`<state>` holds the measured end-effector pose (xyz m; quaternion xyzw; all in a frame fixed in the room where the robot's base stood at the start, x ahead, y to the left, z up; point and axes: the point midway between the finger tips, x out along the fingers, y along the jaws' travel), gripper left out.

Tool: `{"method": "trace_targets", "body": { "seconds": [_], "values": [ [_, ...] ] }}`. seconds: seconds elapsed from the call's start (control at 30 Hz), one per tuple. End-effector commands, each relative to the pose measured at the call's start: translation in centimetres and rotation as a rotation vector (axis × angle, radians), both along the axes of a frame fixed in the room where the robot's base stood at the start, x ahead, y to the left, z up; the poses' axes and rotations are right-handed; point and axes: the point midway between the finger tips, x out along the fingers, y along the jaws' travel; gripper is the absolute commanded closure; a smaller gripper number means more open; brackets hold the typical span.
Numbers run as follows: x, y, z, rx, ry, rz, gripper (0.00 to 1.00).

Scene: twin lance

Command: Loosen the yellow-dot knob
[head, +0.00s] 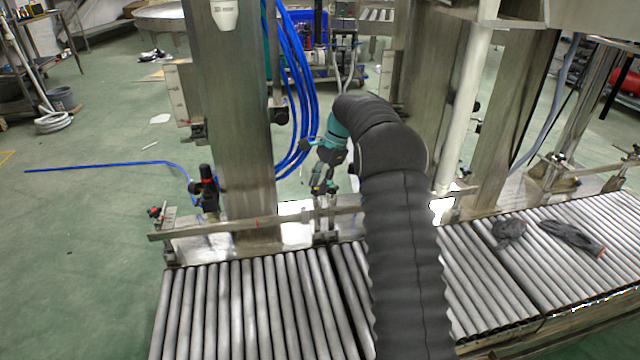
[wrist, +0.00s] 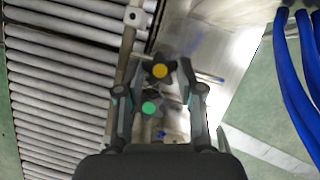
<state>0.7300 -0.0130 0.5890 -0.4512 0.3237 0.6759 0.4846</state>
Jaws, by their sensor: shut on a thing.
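The yellow-dot knob (wrist: 160,72) is a dark lobed knob with a yellow-orange disc on top. It lies between the fingertips of my gripper (wrist: 160,84) in the wrist view, and the gripper is shut on it. The green-dot knob (wrist: 149,108) is just below it in that view, between the fingers and nearer the palm. In the head view my gripper (head: 319,186) points down at the conveyor's side rail beyond the rollers. The knobs cannot be made out there.
A metal guide rail (head: 195,230) runs along the roller conveyor (head: 255,310). A steel post (head: 235,120) stands left of my gripper, with blue hoses (head: 297,90) close beside it.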

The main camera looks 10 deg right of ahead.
Motion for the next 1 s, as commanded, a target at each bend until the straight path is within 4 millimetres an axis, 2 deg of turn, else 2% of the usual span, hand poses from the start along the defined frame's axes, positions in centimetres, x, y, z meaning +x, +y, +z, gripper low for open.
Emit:
{"method": "trace_targets", "body": {
  "seconds": [0.4, 1.0],
  "values": [
    [0.18, 0.07, -0.04, -0.001, 0.0, 0.216, 0.98],
    [0.22, 0.1, 0.03, -0.001, -0.002, 0.255, 0.98]
  ]
}}
